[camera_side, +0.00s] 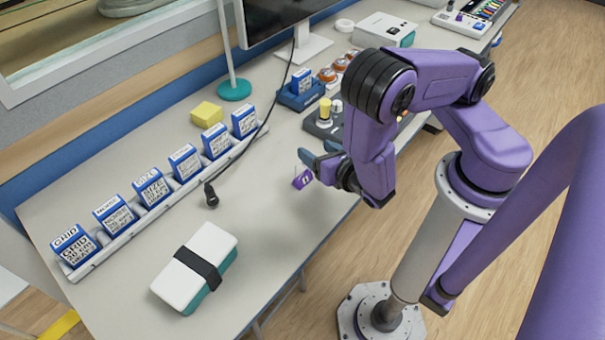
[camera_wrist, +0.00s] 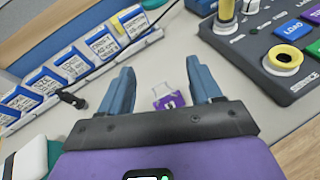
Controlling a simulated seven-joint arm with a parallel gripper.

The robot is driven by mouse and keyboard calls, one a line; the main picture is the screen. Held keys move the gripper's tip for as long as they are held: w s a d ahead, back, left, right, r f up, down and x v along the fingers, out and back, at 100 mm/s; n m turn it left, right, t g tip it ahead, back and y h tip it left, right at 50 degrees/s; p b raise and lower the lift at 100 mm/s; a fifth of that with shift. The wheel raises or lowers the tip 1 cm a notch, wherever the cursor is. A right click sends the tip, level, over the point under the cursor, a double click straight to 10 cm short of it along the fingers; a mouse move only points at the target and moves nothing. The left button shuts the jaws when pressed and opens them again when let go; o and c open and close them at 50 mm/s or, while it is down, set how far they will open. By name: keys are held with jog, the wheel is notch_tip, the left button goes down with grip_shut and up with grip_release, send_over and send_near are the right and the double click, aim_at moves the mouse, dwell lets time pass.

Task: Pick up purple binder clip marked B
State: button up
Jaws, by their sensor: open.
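The purple binder clip (camera_side: 302,180) is near the front edge of the desk in the side view, with thin wire handles and a white mark too small to read. In the wrist view the clip (camera_wrist: 169,102) shows in the gap between my two blue fingers, nearer the right one. My gripper (camera_side: 318,156) is open, with its fingers right beside the clip in the side view. In the wrist view the open gripper (camera_wrist: 159,66) shows clear space on both sides of the clip. I cannot tell whether either finger touches it.
A control box (camera_wrist: 270,45) with knobs and buttons stands close to the right finger. A rack of blue-and-white boxes (camera_side: 150,187) runs along the left. A black cable end (camera_side: 211,196) and a strapped white case (camera_side: 196,268) lie on the desk. The desk between them is clear.

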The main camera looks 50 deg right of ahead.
aim_at(298, 168)
jog(key=f+n+y, duration=0.1)
jog(key=f, duration=0.1)
jog(key=f+n+y, duration=0.1)
jog(key=f+n, duration=0.1)
jog(key=a+f+n+y, duration=0.1)
jog(key=f, duration=0.1)
jog(key=shift+s+f+n+y, duration=0.3)
jog(key=shift+s+n, duration=0.05)
jog(key=shift+n, duration=0.05)
jog(key=shift+x, duration=3.75)
jog(key=c, duration=1)
